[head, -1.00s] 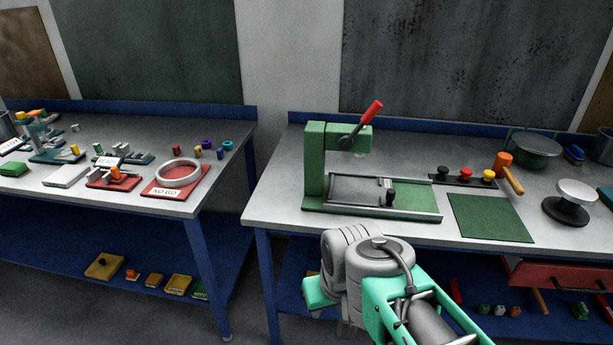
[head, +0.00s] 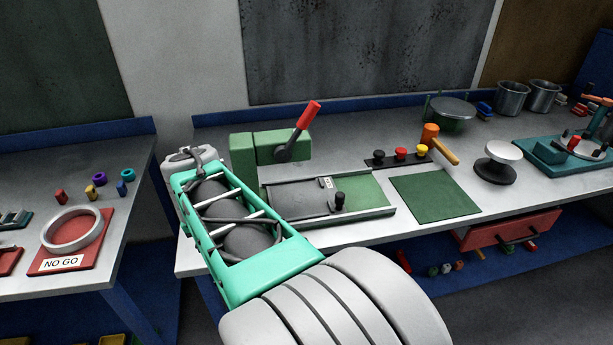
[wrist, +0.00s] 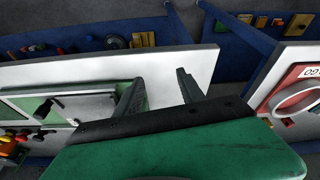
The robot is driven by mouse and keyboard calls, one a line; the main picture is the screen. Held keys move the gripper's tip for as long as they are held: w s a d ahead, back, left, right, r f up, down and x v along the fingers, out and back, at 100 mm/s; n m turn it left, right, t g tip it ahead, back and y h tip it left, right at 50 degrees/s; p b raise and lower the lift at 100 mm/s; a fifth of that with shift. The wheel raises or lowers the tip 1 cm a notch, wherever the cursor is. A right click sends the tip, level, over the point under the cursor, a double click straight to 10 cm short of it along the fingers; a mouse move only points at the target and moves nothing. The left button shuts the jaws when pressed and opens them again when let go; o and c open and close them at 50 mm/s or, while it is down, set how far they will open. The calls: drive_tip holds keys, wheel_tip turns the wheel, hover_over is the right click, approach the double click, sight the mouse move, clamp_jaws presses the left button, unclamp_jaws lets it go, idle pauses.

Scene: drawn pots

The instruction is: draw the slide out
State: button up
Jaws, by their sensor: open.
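The slide (head: 295,200) is a flat grey plate with an upright black knob (head: 339,201) near its right end. It lies in the rails of a green press fixture (head: 270,148) with a red-handled lever (head: 308,115). Bare green bed shows to the right of the knob. In the wrist view the knob (wrist: 43,109) is at the left, well away from my fingers. My gripper (wrist: 158,88) is open and empty in the wrist view, near the bench edge beside the fixture. In the head view my gripper is not visible; my arm crosses in front of the fixture's left end.
A green mat (head: 434,195), black, red and yellow buttons (head: 401,154) and an orange mallet (head: 438,142) are right of the fixture. A white-topped round stand (head: 501,163) is farther right. A gap separates the left bench, with its NO GO plate (head: 72,258).

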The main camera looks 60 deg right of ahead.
drive_tip(key=s+d+m+g+h, duration=0.1)
drive_tip(key=s+d+m, duration=0.25)
drive_tip(key=d, duration=0.75)
drive_tip(key=m+g+p, duration=0.2)
drive_tip(key=m, duration=0.3)
approach(340, 194)
drive_tip(key=w+a+f, duration=0.2)
drive_tip(key=a+f, duration=0.1)
drive_tip(key=w+a+f, duration=0.1)
drive_tip(key=f, duration=0.1)
drive_tip(key=shift+a+f, duration=0.2)
drive_tip(key=s+d+r+m+h, duration=0.1)
drive_tip(key=s+d+r+m, duration=0.15)
drive_tip(key=d+m, duration=0.2)
drive_tip(key=x, duration=0.7)
drive_tip(key=shift+s+d+f+p, duration=0.2)
drive_tip(key=shift+s+p, duration=0.15)
drive_tip(key=shift+c, duration=0.3)
clamp_jaws()
